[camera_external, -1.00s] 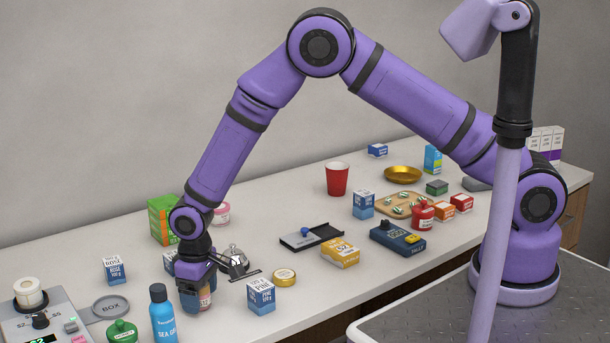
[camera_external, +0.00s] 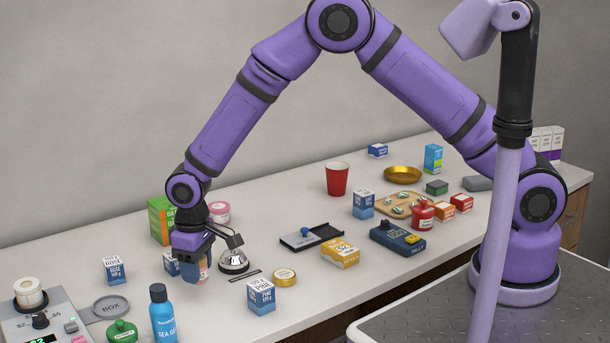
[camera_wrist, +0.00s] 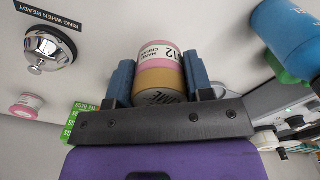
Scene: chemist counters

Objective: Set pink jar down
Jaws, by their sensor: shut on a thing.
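My gripper (camera_external: 193,268) is shut on a jar (camera_wrist: 158,52) with pink bands, a white "cream" label and a tan-gold lid. In the wrist view the jar sits between the two blue fingers, lid toward my palm. In the external view only a strip of the held jar (camera_external: 204,271) shows beside the fingers; it appears raised above the counter. Another jar with a pink lid (camera_external: 219,212) stands behind my wrist, near the green box; it also shows at the left of the wrist view (camera_wrist: 27,105).
A silver bell (camera_external: 233,262) stands just right of my gripper. A white-blue box (camera_external: 171,264) is close behind it on the left. A blue bottle (camera_external: 162,315), a blue-white box (camera_external: 261,296) and a gold-lidded tin (camera_external: 284,277) stand nearby. Bare counter (camera_external: 215,310) lies in front.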

